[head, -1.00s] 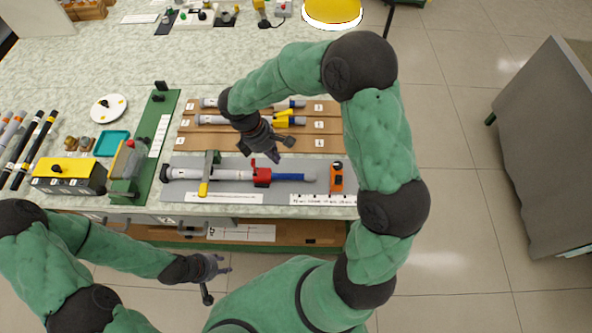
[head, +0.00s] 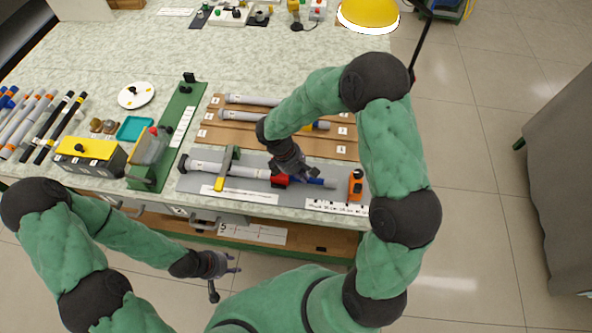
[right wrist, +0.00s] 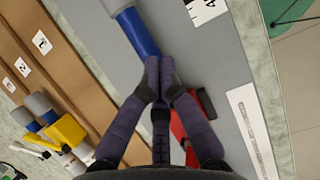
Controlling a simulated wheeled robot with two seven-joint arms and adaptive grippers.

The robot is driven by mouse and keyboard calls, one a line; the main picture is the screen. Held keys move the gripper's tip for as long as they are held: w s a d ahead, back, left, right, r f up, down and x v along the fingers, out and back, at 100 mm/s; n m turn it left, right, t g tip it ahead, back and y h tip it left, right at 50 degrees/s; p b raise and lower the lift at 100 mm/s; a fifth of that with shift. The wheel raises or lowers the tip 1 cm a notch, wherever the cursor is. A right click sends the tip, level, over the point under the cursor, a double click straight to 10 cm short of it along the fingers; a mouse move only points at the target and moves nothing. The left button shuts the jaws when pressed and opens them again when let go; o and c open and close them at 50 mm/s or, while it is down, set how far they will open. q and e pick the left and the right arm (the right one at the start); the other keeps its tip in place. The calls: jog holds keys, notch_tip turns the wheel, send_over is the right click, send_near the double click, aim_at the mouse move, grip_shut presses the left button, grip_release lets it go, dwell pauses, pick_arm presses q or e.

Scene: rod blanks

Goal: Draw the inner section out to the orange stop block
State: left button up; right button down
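A telescoping rod lies in the grey fixture (head: 190,184). Its pale outer section (head: 250,172) is on the left, a red part (head: 279,181) in the middle, and its blue inner section (head: 315,182) with a grey end on the right. The orange stop block (head: 356,186) stands just right of that end, with a small gap. My right gripper (head: 299,171) is over the blue section beside the red part. In the right wrist view its fingertips (right wrist: 160,75) come close together at the blue section (right wrist: 140,35); their grip is unclear. My left gripper (head: 233,270) is open and empty, in front of the bench.
A yellow-handled clamp (head: 222,170) crosses the outer section. Behind the fixture, a brown rack (head: 210,135) holds more rods. A green rail (head: 180,115) and a yellow-topped box (head: 90,149) stand to the left. A printed scale strip (head: 335,207) lies along the front edge.

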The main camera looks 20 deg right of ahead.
aim_at(332, 184)
jog(key=shift+s+d+b, duration=0.15)
jog(key=shift+s+d, duration=0.35)
jog(key=shift+d, duration=0.25)
jog(key=shift+s+d+b, duration=0.15)
jog(key=shift+s+d, duration=0.35)
jog(key=shift+d, duration=0.4)
jog(key=d, duration=0.1)
jog(key=s+d, duration=0.2)
jog(key=d, duration=0.1)
jog(key=shift+s, duration=0.25)
jog(key=shift+a, duration=0.1)
jog(key=shift+w+r, duration=0.1)
jog(key=shift+r, duration=0.05)
jog(key=v, duration=1.1)
jog(key=shift+a+r, duration=0.15)
jog(key=shift+r, duration=0.2)
